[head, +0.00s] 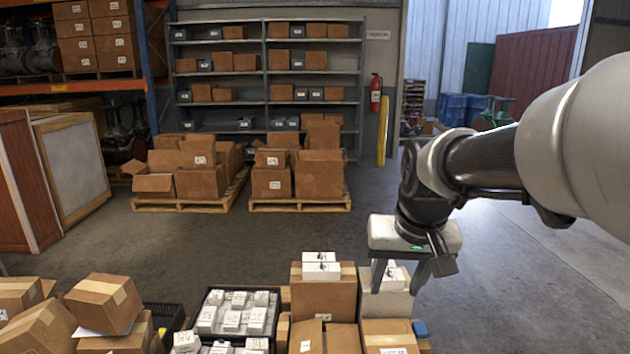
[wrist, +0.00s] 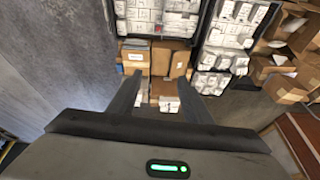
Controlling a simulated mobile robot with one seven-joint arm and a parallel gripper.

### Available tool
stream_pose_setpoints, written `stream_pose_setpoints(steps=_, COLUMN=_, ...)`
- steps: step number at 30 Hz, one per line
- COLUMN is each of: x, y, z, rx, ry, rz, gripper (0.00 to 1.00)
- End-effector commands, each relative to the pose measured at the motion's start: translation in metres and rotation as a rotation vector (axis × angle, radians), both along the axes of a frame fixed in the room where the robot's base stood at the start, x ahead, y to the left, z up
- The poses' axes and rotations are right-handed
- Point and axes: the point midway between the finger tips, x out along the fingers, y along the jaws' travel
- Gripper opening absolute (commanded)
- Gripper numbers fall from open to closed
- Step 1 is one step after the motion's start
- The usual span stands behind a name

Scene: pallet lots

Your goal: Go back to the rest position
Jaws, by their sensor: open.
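My gripper (head: 408,276) hangs at the right of the head view, above the front row of boxes, with its fingers pointing down. Its two fingers also show in the wrist view (wrist: 160,92), spread apart with nothing held between them. A white box (head: 392,277) shows behind and between the fingers in the head view. I cannot tell how far below the fingers it is. Two small white boxes (head: 321,266) are stacked on a brown carton (head: 322,292) left of my gripper.
Black crates of white boxes (head: 236,297) stand left of the carton, with brown cartons (head: 105,302) farther left. A yellow post (head: 384,130) stands behind my arm. The floor between is clear.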

Motion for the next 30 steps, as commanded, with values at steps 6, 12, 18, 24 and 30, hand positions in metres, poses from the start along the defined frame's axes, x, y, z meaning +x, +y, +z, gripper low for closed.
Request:
stream_pose_setpoints(steps=6, x=-0.081, y=0.0, z=0.018, rx=-0.016, ry=-0.068, rz=0.027, gripper=0.45)
stream_pose_setpoints(steps=12, x=-0.13, y=0.0, z=0.015, rx=-0.029, ry=-0.108, rz=0.046, gripper=0.45)
stream_pose_setpoints(steps=18, x=-0.165, y=0.0, z=0.01, rx=-0.039, ry=-0.14, rz=0.058, gripper=0.45)
stream_pose_setpoints(steps=24, x=-0.162, y=0.0, z=0.063, rx=-0.039, ry=-0.135, rz=0.058, gripper=0.45)
stream_pose_setpoints(steps=30, x=-0.162, y=0.0, z=0.12, rx=-0.039, ry=-0.135, rz=0.058, gripper=0.45)
